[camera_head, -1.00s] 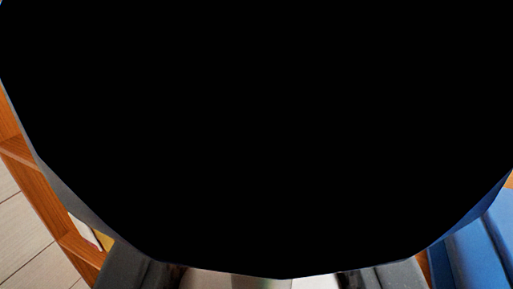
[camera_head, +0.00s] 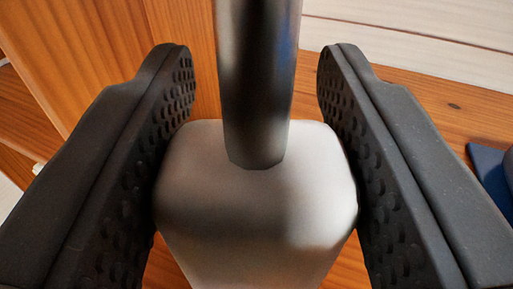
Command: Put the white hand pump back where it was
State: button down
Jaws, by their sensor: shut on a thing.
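The white hand pump (camera_head: 255,215) fills the lower middle of the view. Its body is pale and boxy with rounded edges, and a dark shiny shaft (camera_head: 257,90) rises from its top and runs out of the upper edge. My gripper (camera_head: 256,150) has its two black, dimpled fingers on the left and right sides of the body and is shut on it. The pump's lower end is cut off by the bottom of the view, so I cannot tell whether it touches a surface.
Orange-brown wooden boards (camera_head: 90,50) stand behind and to the left. A wooden surface (camera_head: 440,105) lies at the right, with pale planks (camera_head: 420,40) beyond it. A blue object (camera_head: 490,175) is partly in view at the right edge.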

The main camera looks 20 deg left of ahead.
jog(key=c, duration=0.9)
grip_release()
jog(key=shift+f, duration=0.15)
jog(key=shift+s, duration=0.1)
jog(key=p+v, duration=0.2)
jog(key=v, duration=1)
jog(key=shift+f+p, duration=0.1)
jog(key=shift+p, duration=0.2)
jog(key=w+d+r+m+h, duration=0.1)
jog(key=d+r+h, duration=0.1)
jog(key=d+r, duration=0.65)
jog(key=s+d+r+m+h, duration=0.1)
jog(key=s+d+r, duration=0.4)
jog(key=r, duration=0.2)
jog(key=s+d+r+m+h, duration=0.1)
jog(key=s+d+r, duration=0.3)
jog(key=r, duration=0.4)
jog(key=s+d+r+m+g+h, duration=0.1)
jog(key=s+d+r+h, duration=0.1)
jog(key=s+d+r, duration=0.3)
jog(key=shift+s+d+r+h, duration=0.2)
jog(key=shift+s+r, duration=0.3)
jog(key=shift+r, duration=0.25)
jog(key=shift+s+d+r+h, duration=0.2)
jog(key=shift+s+r, duration=0.3)
jog(key=shift+r, duration=0.25)
